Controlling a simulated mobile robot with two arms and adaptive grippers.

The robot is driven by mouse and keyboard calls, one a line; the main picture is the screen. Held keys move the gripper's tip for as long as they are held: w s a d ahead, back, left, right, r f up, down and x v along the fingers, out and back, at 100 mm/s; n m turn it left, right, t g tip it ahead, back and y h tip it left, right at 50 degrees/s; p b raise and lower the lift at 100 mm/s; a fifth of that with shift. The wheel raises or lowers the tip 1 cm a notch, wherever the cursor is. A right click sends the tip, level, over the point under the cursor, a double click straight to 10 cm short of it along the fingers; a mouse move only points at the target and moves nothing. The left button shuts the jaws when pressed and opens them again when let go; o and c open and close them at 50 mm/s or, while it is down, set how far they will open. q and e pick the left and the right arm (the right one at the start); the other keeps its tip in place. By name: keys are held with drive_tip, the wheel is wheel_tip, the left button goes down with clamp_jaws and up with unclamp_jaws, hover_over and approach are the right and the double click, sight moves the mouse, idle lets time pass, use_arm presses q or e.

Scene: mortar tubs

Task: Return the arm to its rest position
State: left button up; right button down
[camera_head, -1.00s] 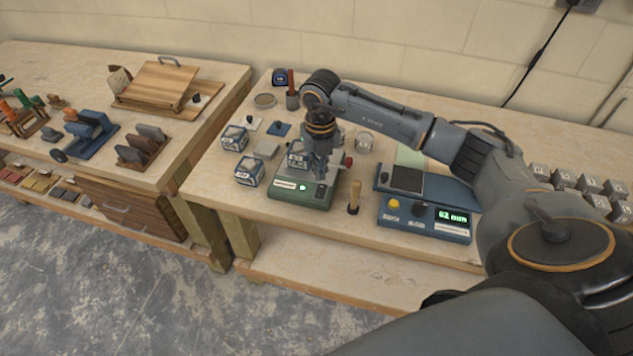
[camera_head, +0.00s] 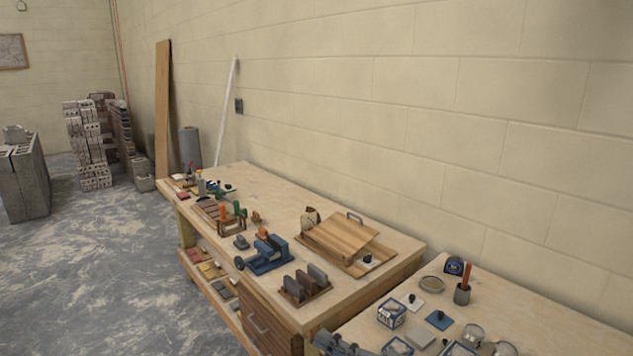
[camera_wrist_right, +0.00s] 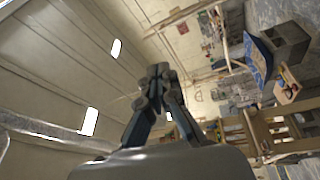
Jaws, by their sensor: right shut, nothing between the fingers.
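My right gripper (camera_wrist_right: 158,78) shows in the right wrist view with its dark fingers together, shut and empty. That view looks out over the room, tilted, with no bench top near the fingertips. In the head view a dark grey part of my right gripper (camera_head: 342,346) shows at the bottom edge, in front of the near workbench (camera_head: 540,310). Most of my right arm is out of that picture. My left gripper is in neither view.
The far workbench (camera_head: 275,200) holds a wooden board (camera_head: 342,240) and racks. Open floor (camera_head: 100,270) lies at left.

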drive_tip(key=w+d+m+t+h, duration=0.2)
drive_tip(key=d+m+t+h, duration=0.8)
drive_tip(key=m, duration=0.5)
drive_tip(key=s+d+f+m+g+h, duration=0.3)
drive_tip(key=d+f+m+g+h, duration=0.1)
drive_tip(key=f, duration=0.2)
drive_tip(key=s+d+f+m+g+h, duration=0.3)
drive_tip(key=s+d+f+m+h, duration=0.1)
drive_tip(key=d+f, duration=0.15)
drive_tip(key=s+a+f+m+g+y, duration=0.1)
drive_tip(key=s+f+g, duration=0.45)
drive_tip(key=s, duration=0.45)
drive_tip(key=s+a+f+m+g+y, duration=0.1)
drive_tip(key=s+f+g, duration=0.5)
drive_tip(key=s, duration=0.4)
wheel_tip(320, 180, down, 28)
drive_tip(key=s+b, duration=0.1)
drive_tip(key=b, duration=0.1)
drive_tip(key=s+d+f, duration=0.1)
drive_tip(key=s+f, duration=0.7)
drive_tip(key=f, duration=0.1)
drive_tip(key=s+d+f+g+b, duration=0.1)
drive_tip(key=s+d+f, duration=0.1)
drive_tip(key=s+f, duration=0.7)
drive_tip(key=shift+d+h, duration=0.25)
drive_tip(key=shift+h, duration=0.05)
